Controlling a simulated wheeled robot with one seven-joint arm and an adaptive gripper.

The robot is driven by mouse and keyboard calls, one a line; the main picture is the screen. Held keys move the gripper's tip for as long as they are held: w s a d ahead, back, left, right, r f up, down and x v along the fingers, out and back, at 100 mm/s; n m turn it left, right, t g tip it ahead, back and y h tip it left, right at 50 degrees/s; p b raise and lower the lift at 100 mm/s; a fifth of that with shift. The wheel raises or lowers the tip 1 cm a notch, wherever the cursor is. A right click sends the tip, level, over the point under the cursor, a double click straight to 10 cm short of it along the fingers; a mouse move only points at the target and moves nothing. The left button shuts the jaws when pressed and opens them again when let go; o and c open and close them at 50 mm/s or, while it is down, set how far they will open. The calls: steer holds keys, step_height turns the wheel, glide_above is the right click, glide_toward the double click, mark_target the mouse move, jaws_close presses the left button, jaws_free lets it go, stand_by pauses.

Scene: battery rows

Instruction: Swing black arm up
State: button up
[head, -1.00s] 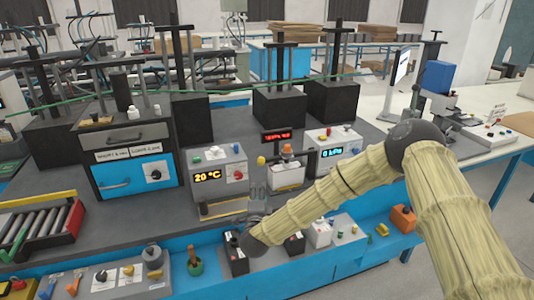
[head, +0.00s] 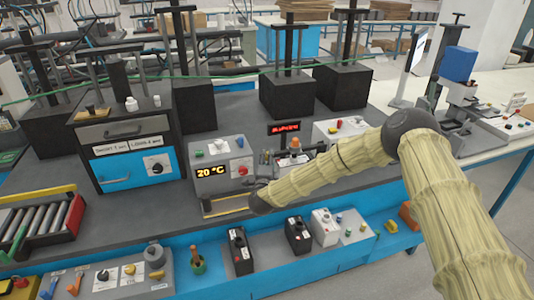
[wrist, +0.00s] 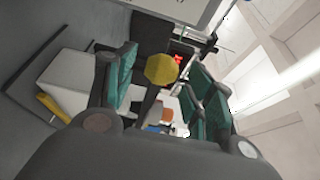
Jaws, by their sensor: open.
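The black arm (wrist: 149,100) shows in the wrist view as a dark bar with a yellow faceted knob (wrist: 161,70) at its end. The knob appears between the teal fingers of my gripper (wrist: 160,88), with room on both sides. The fingers are open; I cannot tell how far beyond their tips the knob is. In the head view my gripper (head: 266,168) is beside the right edge of the grey 20 °C box. The device under the red display (head: 284,128) is partly covered by my forearm, and the black arm is largely hidden there.
The grey box with the 20 °C display (head: 222,165) stands close left of my gripper. A white box (head: 340,128) stands behind my forearm. Black boxes (head: 240,250) sit on the blue lower shelf in front. Bare grey bench lies at centre left.

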mark_target(267, 156)
steer(key=shift+w+r+p, duration=0.2)
steer(key=shift+w+p, duration=0.1)
steer(key=shift+w, duration=0.65)
steer(key=shift+w+f, duration=0.2)
steer(key=shift+w, duration=0.35)
jaws_close()
